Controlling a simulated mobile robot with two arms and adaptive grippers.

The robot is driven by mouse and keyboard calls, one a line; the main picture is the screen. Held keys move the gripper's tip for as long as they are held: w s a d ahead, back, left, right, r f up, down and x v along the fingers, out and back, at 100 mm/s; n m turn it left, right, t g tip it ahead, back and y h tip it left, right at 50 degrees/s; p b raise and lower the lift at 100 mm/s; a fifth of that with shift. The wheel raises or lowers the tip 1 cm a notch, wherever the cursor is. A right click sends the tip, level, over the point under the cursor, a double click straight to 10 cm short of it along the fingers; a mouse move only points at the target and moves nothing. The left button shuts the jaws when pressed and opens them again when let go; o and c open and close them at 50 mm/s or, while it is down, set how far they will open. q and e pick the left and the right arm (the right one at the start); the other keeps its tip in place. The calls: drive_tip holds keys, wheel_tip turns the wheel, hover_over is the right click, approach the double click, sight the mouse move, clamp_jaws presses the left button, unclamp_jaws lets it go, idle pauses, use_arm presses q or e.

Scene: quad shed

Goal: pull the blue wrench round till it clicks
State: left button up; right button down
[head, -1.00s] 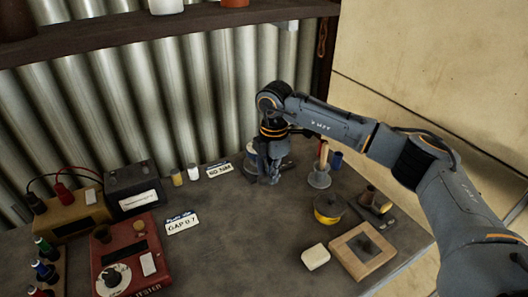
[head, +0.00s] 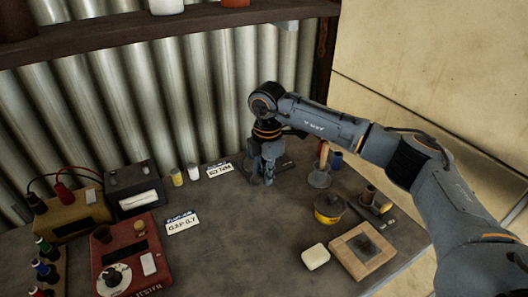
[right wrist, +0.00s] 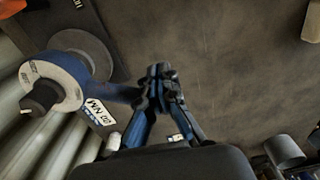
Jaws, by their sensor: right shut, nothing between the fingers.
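The blue wrench (right wrist: 120,92) shows in the right wrist view as a short blue arm running from a round white-and-blue head (right wrist: 52,84) towards my fingers. A dark square end sticks out of the head, and a grey disc lies behind it. My right gripper (right wrist: 160,76) is shut and empty, its fingertips close beside the blue arm; I cannot tell whether they touch it. In the head view my right gripper (head: 263,178) points down at the back of the bench and hides most of the wrench.
A card reading NM (head: 220,170) lies left of the gripper. A red tester (head: 132,252) is at front left. The bench middle is clear.

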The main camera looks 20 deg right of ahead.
idle(0.6)
drive_tip(key=shift+s+d, duration=0.4)
drive_tip(key=shift+d, duration=0.45)
wheel_tip(320, 180, up, 9)
drive_tip(key=p, duration=0.6)
drive_tip(key=shift+r, duration=0.1)
